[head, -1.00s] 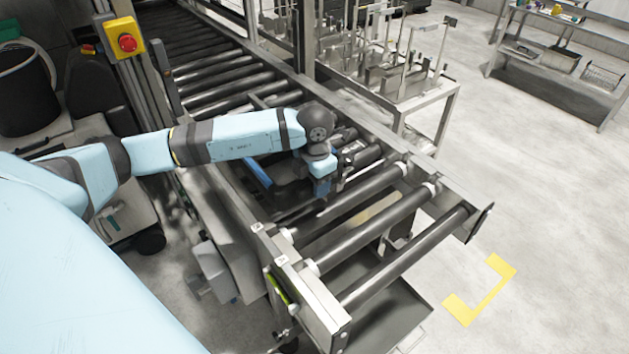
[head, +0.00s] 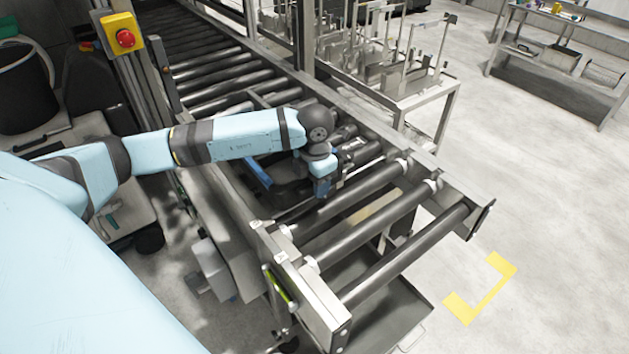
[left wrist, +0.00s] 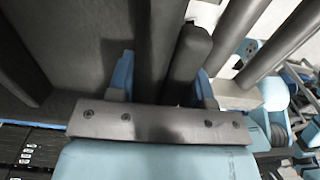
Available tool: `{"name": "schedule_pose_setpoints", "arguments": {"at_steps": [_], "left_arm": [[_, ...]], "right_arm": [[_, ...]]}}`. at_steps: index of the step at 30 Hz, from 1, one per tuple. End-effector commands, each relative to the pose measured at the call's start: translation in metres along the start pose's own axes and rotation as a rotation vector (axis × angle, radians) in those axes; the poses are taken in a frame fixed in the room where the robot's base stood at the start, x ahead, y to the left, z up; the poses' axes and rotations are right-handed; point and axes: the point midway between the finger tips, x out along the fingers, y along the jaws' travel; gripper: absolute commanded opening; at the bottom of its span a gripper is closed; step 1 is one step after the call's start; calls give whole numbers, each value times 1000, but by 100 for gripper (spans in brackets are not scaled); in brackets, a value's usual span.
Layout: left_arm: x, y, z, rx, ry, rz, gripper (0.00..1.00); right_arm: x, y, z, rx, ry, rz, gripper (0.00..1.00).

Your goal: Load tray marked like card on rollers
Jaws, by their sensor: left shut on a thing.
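A dark tray (head: 285,187) with a blue part (head: 257,171) on its left side lies on the roller conveyor, largely hidden under my left forearm. My left gripper (head: 323,188) points down at the tray's near right part. In the left wrist view, the two blue fingers of the left gripper (left wrist: 163,85) stand on either side of a dark bar (left wrist: 187,62), which appears to be part of the tray. The gripper is shut on it. A broad dark surface (left wrist: 75,40) fills the left of that view. I cannot make out the card or any mark on the tray. My right gripper is not in view.
Bare rollers (head: 395,235) continue to the conveyor's near end, and more rollers (head: 215,75) run to the back. A metal rack table (head: 420,95) stands beyond the far rail. A red stop button (head: 125,38) is on a post at left. Open floor lies to the right.

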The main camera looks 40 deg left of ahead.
Motion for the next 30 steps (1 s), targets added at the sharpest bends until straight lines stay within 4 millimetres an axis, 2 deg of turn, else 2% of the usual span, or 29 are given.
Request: {"name": "schedule_pose_setpoints", "arguments": {"at_steps": [14,30], "left_arm": [[3,0,0,0,-1,0,13],[27,0,0,0,0,1,13]], "right_arm": [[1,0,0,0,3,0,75],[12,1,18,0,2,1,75]]}}
